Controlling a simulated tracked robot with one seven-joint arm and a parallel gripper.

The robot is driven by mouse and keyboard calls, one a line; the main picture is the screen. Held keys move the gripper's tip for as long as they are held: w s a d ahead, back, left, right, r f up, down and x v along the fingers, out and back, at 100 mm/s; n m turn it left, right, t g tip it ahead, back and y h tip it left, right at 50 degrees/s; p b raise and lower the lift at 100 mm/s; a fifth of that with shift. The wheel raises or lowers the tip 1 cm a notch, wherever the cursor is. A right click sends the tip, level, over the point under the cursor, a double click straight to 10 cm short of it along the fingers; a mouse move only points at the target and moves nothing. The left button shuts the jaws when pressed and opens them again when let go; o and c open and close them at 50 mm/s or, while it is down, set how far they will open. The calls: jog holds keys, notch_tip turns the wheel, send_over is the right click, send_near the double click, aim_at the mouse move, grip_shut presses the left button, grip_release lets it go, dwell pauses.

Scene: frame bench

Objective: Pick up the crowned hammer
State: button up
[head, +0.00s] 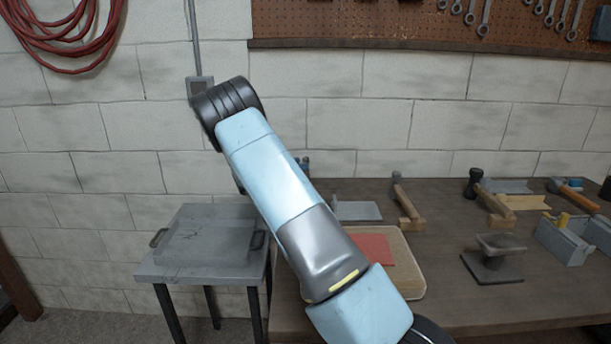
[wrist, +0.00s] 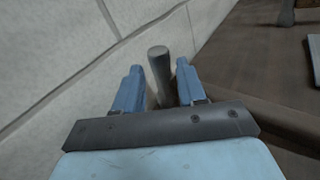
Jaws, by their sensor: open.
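My gripper (wrist: 159,67) is open in the wrist view, its two blue fingers apart on either side of a grey rod-like piece (wrist: 160,60) with a rounded end. I cannot tell whether this piece is part of a hammer or whether the fingers touch it. In the head view my arm hides most of my gripper. Several hammer-like tools lie on the bench: a wooden-handled one (head: 405,203), one with a black head (head: 474,182) and wooden handle, and one with an orange handle (head: 580,199). I cannot tell which is the crowned hammer.
A brown bench (head: 450,212) runs along the block wall. A beige tray (head: 412,281) with a red sheet (head: 375,250), a dark metal stand (head: 493,262) and a grey toolbox (head: 562,243) occupy it. A grey side table (head: 180,273) stands left.

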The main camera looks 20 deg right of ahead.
jog(key=shift+x, duration=3.1)
jog(key=shift+r, duration=0.15)
jog(key=shift+c, duration=0.2)
grip_shut()
